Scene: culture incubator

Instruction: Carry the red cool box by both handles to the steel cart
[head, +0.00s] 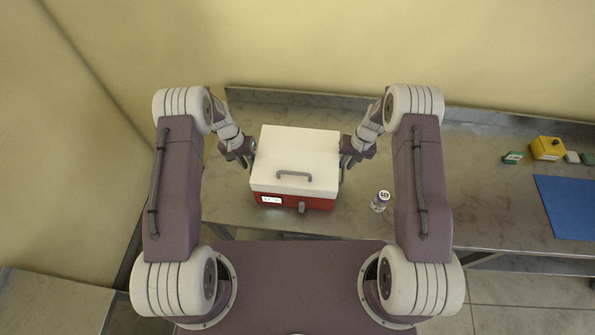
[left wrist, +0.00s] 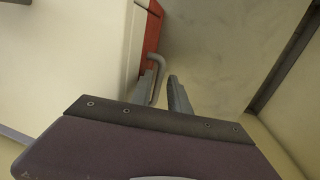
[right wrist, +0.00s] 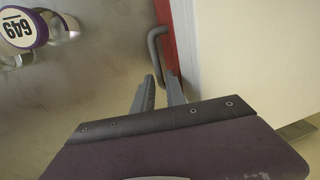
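The red cool box (head: 318,203) with a white lid (head: 295,150) stands level on the metal bench, between my grippers. My left gripper (head: 247,160) is at its left side. In the left wrist view, the fingers (left wrist: 165,92) are apart, with a grey side handle (left wrist: 158,64) reaching between them. My right gripper (head: 346,166) is at the right side. In the right wrist view, its fingers (right wrist: 160,92) are apart around the lower end of the other handle (right wrist: 152,42). A grey metal top (head: 50,302) at the lower left may be the steel cart.
A labelled vial (head: 380,201) stands on the bench (head: 480,205) just right of the box, near my right arm. Further right are a yellow box (head: 547,148), small green blocks (head: 512,157) and a blue mat (head: 570,205). A wall rises behind the bench.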

